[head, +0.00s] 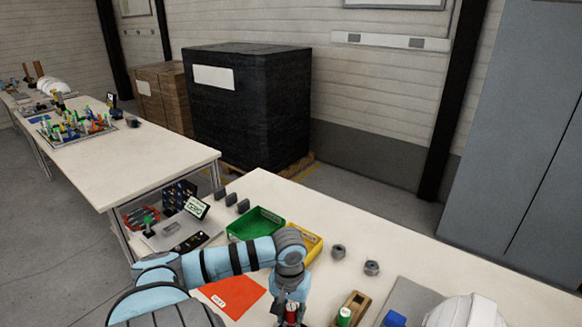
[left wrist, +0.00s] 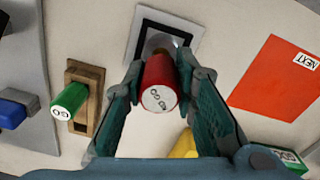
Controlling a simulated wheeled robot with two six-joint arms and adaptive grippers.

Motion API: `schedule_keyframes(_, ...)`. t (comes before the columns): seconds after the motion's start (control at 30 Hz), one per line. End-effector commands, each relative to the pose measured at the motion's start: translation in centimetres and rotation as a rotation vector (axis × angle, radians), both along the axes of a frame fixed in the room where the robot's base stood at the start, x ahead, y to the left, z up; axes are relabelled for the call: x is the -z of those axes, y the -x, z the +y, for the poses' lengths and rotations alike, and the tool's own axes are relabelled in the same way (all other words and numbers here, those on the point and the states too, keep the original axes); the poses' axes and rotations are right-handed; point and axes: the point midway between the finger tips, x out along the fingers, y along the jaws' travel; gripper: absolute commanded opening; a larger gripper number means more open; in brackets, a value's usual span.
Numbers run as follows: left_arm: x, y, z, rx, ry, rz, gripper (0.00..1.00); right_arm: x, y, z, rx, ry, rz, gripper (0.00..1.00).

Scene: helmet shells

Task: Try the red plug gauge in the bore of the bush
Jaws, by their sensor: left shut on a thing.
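My left gripper (head: 291,312) is shut on the red plug gauge (left wrist: 160,88), whose end marked "NO GO" faces the left wrist camera. My right gripper is not in view.
A red sheet marked "NEXT" (left wrist: 272,80) lies beside the square. A green tray (head: 256,222) and a yellow tray (head: 312,243) stand behind my left arm. Two grey round parts (head: 338,250) (head: 372,267) stand on the table. A white helmet shell (head: 465,312) is at front right.

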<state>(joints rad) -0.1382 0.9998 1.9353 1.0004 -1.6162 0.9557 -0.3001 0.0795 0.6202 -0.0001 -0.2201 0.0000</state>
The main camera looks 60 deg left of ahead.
Motion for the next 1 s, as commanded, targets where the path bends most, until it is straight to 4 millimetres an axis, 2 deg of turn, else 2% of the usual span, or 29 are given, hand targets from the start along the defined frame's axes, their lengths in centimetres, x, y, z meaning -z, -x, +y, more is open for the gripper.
schedule_keyframes(0.5,-2.8,0.0,0.0,0.001,0.0,0.0,0.05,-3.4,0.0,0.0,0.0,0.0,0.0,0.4)
schedule_keyframes(0.87,-2.9,-0.1,0.0,0.0,0.0,-0.001,0.05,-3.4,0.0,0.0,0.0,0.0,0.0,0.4)
schedule_keyframes(1.0,-3.9,-1.8,-0.5,-0.002,0.005,-0.006,0.05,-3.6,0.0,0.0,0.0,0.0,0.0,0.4)
